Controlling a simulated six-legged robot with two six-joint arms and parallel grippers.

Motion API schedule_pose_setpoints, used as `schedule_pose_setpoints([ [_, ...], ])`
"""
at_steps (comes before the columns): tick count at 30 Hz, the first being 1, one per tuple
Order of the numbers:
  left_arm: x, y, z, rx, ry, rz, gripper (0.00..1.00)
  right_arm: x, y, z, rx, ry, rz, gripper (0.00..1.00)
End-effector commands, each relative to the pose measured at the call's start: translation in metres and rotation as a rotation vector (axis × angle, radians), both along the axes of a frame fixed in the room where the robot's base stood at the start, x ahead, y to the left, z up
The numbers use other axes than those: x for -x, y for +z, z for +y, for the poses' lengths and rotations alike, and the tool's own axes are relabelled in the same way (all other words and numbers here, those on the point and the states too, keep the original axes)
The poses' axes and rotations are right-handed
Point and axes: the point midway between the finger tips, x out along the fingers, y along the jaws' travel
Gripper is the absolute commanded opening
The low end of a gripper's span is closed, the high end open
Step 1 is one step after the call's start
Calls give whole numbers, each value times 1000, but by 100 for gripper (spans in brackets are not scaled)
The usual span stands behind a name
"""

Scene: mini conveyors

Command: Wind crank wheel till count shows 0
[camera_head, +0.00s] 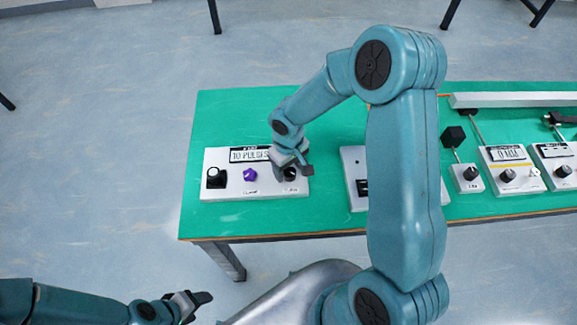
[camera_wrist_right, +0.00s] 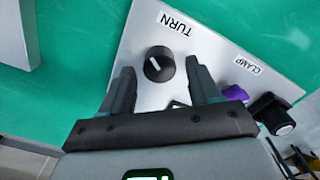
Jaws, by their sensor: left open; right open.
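A white panel (camera_head: 222,187) lies at the left of the green table. Its display (camera_head: 250,155) seems to read "10 PULSES". A round black knob with a white pointer line, labelled TURN (camera_wrist_right: 158,64), sits on it; in the head view my right gripper (camera_head: 291,165) partly covers it. In the right wrist view my right gripper (camera_wrist_right: 160,72) is open, with the knob between and just beyond the fingertips; I cannot tell whether they touch it. A purple knob (camera_head: 250,175) labelled CLAMP is beside it. My left gripper (camera_head: 193,303) is open and empty, off the table at lower left.
A black knob (camera_head: 215,178) is at the panel's left end. My right arm hides part of a second white panel (camera_head: 354,160). Smaller control boxes (camera_head: 508,172) and a pale rail (camera_head: 510,100) are on the right. The green table (camera_head: 240,108) is clear behind the left panel.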

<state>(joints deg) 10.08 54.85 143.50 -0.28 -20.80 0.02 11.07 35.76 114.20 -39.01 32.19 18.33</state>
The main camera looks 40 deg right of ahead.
Motion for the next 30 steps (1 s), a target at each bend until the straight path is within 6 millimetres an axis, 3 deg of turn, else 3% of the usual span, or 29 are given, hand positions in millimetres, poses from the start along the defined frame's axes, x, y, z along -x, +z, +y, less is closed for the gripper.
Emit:
schedule_pose_setpoints([
  [9, 0, 0, 0, 0, 0, 0, 62, -1, -4, 0, 0, 1, -1, 62],
  [15, 0, 0, 0, 0, 0, 0, 62, -1, -4, 0, 0, 1, 0, 6],
  [30, 0, -5, 0, 0, 0, 0, 62, -1, -4, 0, 1, 139, 2, 6],
])
